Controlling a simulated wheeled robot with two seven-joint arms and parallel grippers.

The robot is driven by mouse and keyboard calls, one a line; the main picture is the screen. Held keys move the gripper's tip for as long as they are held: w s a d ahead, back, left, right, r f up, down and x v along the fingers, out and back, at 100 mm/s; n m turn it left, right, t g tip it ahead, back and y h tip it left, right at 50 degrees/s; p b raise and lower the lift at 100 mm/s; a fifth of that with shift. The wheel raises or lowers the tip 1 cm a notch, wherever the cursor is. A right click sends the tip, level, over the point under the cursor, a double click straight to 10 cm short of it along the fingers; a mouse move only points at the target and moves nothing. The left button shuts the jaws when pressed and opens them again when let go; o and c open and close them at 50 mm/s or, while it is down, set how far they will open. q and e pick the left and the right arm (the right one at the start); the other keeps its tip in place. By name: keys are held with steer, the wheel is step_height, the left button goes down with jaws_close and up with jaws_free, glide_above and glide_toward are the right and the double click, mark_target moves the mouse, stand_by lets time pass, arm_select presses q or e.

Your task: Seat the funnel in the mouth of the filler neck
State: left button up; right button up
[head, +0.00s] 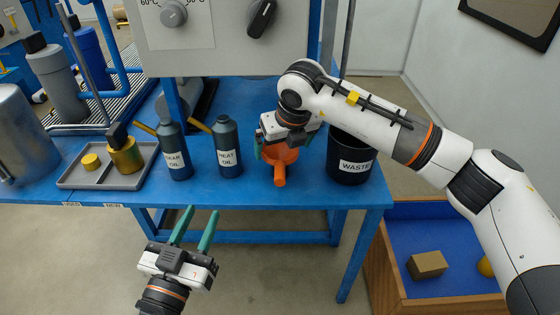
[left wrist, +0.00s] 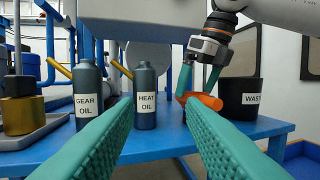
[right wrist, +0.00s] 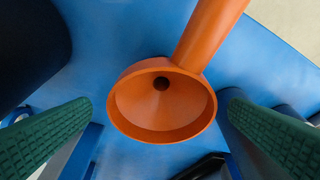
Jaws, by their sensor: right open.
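An orange funnel (head: 279,172) lies at the front of the blue table, its handle toward me. In the right wrist view, its round bowl (right wrist: 163,108) faces the camera with a dark hole in it. My right gripper (head: 279,148) is just above the funnel, open; in the right wrist view its green fingers stand apart on either side of the bowl. My left gripper (head: 202,211) is in front of the table, low, open and empty; its fingers are wide apart in the left wrist view (left wrist: 162,105). I cannot make out the filler neck for certain.
Bottles of gear oil (head: 175,155) and heat oil (head: 228,150) stand left of the funnel. A black waste bin (head: 348,170) stands to its right. A grey tray (head: 80,182) holds brass-coloured parts. A grey control box (head: 222,55) overhangs the table. A blue-lined crate (head: 440,289) is on the floor.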

mark_target(280, 154)
steer(key=b+x, duration=0.1)
steer(key=x, duration=0.3)
steer(key=shift+a+f, duration=0.1)
steer(key=shift+f, duration=0.05)
steer(key=shift+w+f, duration=0.1)
steer(key=shift+f, duration=0.05)
arm_select(q)
steer(key=r+t, duration=0.1)
steer(key=s+r+t+h, duration=0.1)
steer(key=r, duration=0.1)
steer(key=r+t, duration=0.1)
steer(key=r, duration=0.1)
steer(key=shift+s+d+t, duration=0.2)
steer(key=shift+s+t, duration=0.05)
steer(key=shift+t, duration=0.15)
arm_select(e)
steer(key=c, duration=1.1)
steer(key=shift+o, duration=0.2)
